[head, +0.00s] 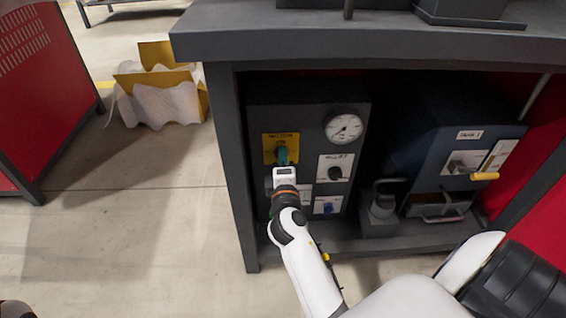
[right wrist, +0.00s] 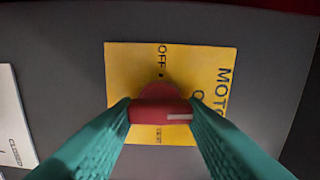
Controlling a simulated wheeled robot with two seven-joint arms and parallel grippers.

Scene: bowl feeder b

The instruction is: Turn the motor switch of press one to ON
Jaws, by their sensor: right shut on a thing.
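The motor switch is a red knob (right wrist: 155,112) with a white mark on its right half in the right wrist view. It sits on a yellow plate (right wrist: 120,75), which also shows in the head view (head: 270,142). The lettering lies sideways: "OFF" is at the top, and "MOTO…" is at the right edge. An "O" beside the right finger begins a word that is mostly hidden. The mark points right, towards that word. My right gripper (right wrist: 160,108) is shut on the knob, a green finger at each side. In the head view, my right gripper (head: 284,160) covers the knob.
The dark control box (head: 300,95) also bears a pressure gauge (head: 344,127), a black knob (head: 335,173) and a blue knob (head: 328,208). A bench top (head: 290,45) overhangs it and a bench leg (head: 238,180) stands close left. A blue unit (head: 430,150) stands right.

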